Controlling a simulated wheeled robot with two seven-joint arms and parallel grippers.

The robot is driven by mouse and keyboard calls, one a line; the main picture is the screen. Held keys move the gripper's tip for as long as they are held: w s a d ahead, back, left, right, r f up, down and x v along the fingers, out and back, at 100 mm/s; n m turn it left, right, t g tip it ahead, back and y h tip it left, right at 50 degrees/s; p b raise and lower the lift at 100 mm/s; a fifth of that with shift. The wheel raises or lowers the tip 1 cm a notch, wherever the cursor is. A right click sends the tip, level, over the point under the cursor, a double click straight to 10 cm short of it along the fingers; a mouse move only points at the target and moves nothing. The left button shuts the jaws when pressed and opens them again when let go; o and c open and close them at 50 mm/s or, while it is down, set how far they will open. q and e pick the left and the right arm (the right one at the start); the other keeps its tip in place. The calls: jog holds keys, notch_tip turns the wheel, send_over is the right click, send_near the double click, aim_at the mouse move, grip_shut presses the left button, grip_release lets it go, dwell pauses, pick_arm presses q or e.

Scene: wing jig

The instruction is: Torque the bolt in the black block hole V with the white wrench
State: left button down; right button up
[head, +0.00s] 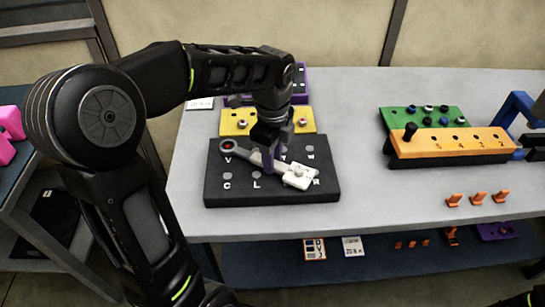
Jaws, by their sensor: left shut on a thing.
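The black block (215,191) lies on the near left part of the grey table, with white letters V, W, C, L and R showing by its holes. The white wrench (296,176) lies slantwise over the block. Its grey ring end is at the upper left, around or over hole V, and its blocky end is near R. Something dark reddish shows inside the ring; I cannot tell how the bolt sits. My left gripper (268,157), with purple fingers, points down and is shut on the wrench's handle.
A yellow block (238,122) stands right behind the black one, with a purple block (300,79) behind it. A green block (395,117) and an orange block (440,151) stand at the right. Several orange pieces (478,199) lie in front. The table between is clear.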

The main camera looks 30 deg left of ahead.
aim_at(247, 187)
pick_arm(q)
jog(key=shift+s, duration=0.1)
jog(key=shift+s+f+m, duration=0.1)
jog(key=shift+s+m, duration=1.1)
jog(key=shift+s, duration=0.05)
jog(key=shift+s+a+f+m, duration=0.1)
jog(key=shift+s+a+m, duration=0.05)
jog(key=shift+s+m, duration=0.5)
jog(key=shift+s+a+m, duration=0.15)
jog(key=shift+s+m, duration=0.4)
jog(key=shift+s, duration=0.05)
jog(key=shift+p, duration=0.3)
jog(key=shift+s+a+m+p, duration=0.2)
jog(key=shift+s+a+m, duration=0.1)
jog(key=shift+s+m, duration=0.35)
jog(key=shift+s+a+m+p, duration=0.15)
jog(key=shift+s+a+m, duration=0.1)
jog(key=shift+s+m, duration=0.35)
